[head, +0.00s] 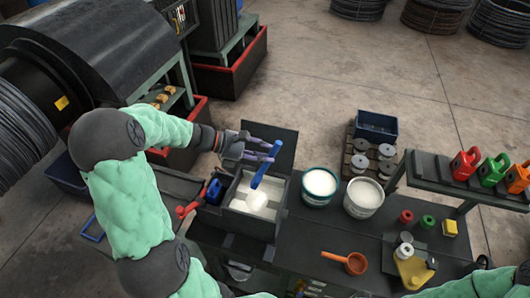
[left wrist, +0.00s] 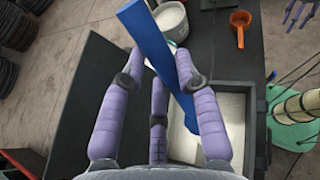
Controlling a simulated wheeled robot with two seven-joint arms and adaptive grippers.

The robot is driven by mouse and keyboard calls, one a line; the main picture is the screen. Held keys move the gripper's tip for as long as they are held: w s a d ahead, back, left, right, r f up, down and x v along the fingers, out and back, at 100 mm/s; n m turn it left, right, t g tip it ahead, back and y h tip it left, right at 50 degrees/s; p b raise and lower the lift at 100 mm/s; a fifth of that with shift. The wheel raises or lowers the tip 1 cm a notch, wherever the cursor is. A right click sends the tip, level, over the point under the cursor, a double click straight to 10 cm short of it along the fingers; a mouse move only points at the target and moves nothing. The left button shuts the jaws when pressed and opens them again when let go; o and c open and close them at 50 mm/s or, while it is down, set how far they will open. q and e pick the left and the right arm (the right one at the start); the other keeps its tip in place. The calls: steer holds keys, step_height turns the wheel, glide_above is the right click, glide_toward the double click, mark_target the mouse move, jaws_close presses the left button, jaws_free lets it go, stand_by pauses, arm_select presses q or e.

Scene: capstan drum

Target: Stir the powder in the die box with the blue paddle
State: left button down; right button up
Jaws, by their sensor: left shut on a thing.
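The die box (head: 283,226) is an open dark box on the bench with white powder (head: 241,206) inside, a paler mound in its middle. Its dark lid stands open behind it. My left gripper (head: 266,150) is above the box's back part, its purple fingers shut on the blue paddle (head: 264,168). The paddle is tilted, its lower end over the powder; I cannot tell if it touches. In the left wrist view the paddle (left wrist: 150,40) passes between the fingers above the powder (left wrist: 232,118).
Two tubs of white powder (head: 320,184) (head: 362,195) stand right of the box. An orange scoop (head: 346,262) lies in front of them. A red-handled tool (head: 188,208) and a blue item (head: 213,190) are left of the box. A shelf with colored cans (head: 465,163) is at right.

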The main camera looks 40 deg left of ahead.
arm_select(q)
steer(key=shift+w+f+b, duration=0.1)
steer(key=shift+f+b, duration=0.45)
steer(key=shift+f, duration=0.35)
steer(key=shift+f+b, duration=0.6)
step_height(320, 180, down, 9)
steer(key=b, duration=0.5)
steer(key=shift+r, duration=0.2)
steer(key=shift+w+d, duration=0.85)
steer(key=shift+d, duration=2)
steer(key=s+a+p, duration=0.4)
steer(key=a, duration=0.8)
steer(key=w+d+p, duration=0.1)
steer(key=w+d, duration=0.1)
steer(key=d, duration=0.4)
steer(key=shift+d, duration=0.15)
steer(key=shift+w, duration=0.15)
